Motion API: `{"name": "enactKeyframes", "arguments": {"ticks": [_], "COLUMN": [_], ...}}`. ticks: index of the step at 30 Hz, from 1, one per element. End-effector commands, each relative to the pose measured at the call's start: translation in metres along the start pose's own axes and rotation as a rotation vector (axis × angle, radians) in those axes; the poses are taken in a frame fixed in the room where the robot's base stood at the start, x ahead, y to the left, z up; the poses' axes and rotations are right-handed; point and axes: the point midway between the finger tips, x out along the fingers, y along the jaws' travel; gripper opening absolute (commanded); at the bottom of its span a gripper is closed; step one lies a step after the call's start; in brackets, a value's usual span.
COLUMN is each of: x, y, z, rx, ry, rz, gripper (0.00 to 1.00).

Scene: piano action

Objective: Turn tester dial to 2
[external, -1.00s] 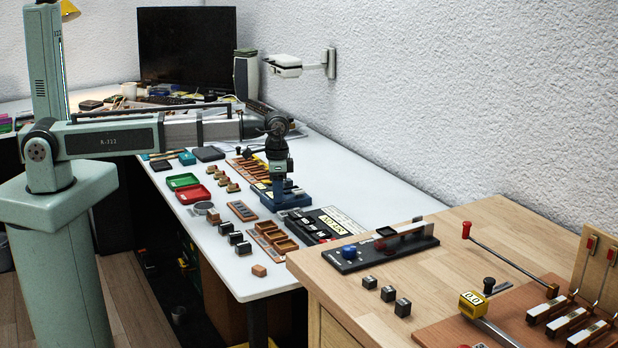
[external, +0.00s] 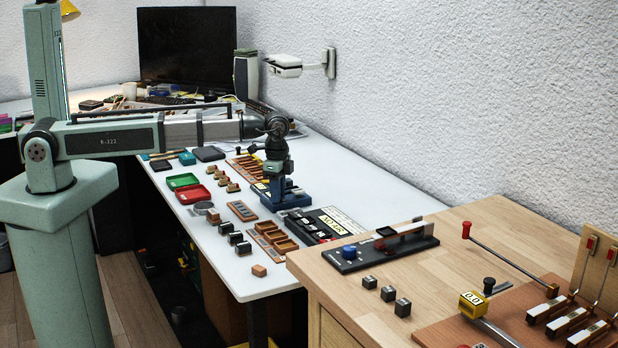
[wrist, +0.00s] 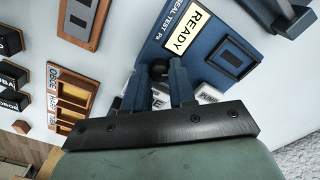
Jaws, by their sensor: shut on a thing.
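The tester is a blue panel on the white table, with a cream READY label; it shows in the wrist view (wrist: 205,45) and in the external view (external: 296,201). My gripper (wrist: 160,82) points down at the panel, its two blue fingers close together around a small dark knob (wrist: 158,70), apparently the dial. It is shut on this knob, and the fingers and wrist body hide most of it. The dial's pointer and number marks cannot be read. In the external view my gripper (external: 277,187) stands over the tester.
Several dark blocks (external: 239,243) and wooden trays (external: 284,243) lie nearby. On the wooden desk is a black device with a blue knob (external: 348,251). The table toward the wall is clear.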

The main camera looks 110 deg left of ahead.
Motion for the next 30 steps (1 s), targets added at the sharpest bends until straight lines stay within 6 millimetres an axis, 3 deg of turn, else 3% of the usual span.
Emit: {"name": "enactKeyframes", "arguments": {"ticks": [15,30], "x": [-0.0002,-0.0002], "y": [0.0000,-0.0001], "z": [-0.0002,-0.0003], "rx": [0.427,0.582], "ry": [0.000,0.000], "rz": [0.000,0.000], "gripper": [0.00,0.00]}}
